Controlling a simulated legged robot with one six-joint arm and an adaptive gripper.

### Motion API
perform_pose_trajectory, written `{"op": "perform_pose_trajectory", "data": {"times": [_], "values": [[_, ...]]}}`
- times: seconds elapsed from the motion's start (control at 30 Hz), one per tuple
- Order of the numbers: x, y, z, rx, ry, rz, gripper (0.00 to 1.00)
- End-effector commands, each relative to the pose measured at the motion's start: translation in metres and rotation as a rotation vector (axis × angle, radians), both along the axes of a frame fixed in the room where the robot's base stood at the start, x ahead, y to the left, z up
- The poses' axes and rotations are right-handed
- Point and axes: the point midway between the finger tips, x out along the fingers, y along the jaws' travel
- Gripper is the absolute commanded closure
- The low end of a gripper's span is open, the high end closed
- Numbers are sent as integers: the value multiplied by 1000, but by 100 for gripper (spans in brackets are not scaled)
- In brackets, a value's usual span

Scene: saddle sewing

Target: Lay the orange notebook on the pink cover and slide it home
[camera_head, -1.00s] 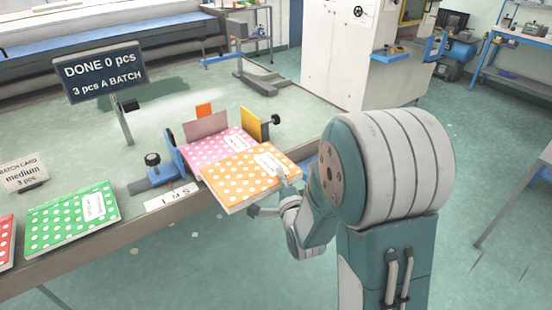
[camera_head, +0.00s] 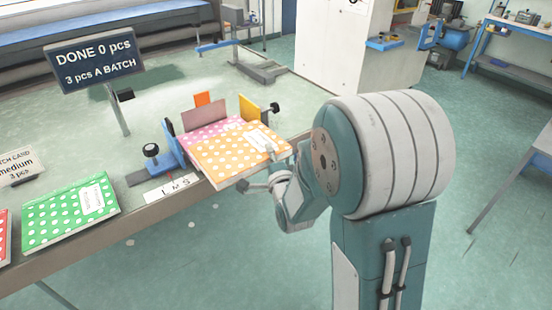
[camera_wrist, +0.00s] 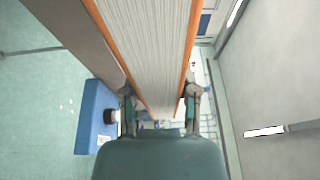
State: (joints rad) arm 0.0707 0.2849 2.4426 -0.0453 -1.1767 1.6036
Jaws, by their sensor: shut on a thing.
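The orange notebook (camera_head: 232,155) with white dots and a pale label is held flat by its near right edge in my gripper (camera_head: 270,160). In the wrist view, the page edges of the orange notebook (camera_wrist: 150,45) run between the two fingers of my gripper (camera_wrist: 160,105). The pink cover (camera_head: 196,137) lies in the jig, and the orange notebook overlaps most of it from the near side. Only a strip of pink at the back and left shows. I cannot tell whether the two touch.
The jig has a blue side guide (camera_head: 172,141), a mauve back plate (camera_head: 204,115) and a yellow side guide (camera_head: 250,109). A green notebook (camera_head: 72,212) lies on the table to the left. A sign (camera_head: 97,62) reads DONE 0 pcs, 3 pcs A BATCH.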

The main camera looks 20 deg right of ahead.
Motion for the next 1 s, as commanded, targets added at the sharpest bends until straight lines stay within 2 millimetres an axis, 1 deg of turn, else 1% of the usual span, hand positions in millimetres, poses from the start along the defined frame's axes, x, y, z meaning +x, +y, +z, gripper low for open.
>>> {"op": "perform_pose_trajectory", "data": {"times": [0.1, 0.8, 1.0], "values": [[11, 3, 1, 1, -6, 1, 100], [74, 24, -4, 1, -6, 0, 100], [88, 28, -8, 2, -5, -1, 100]]}}
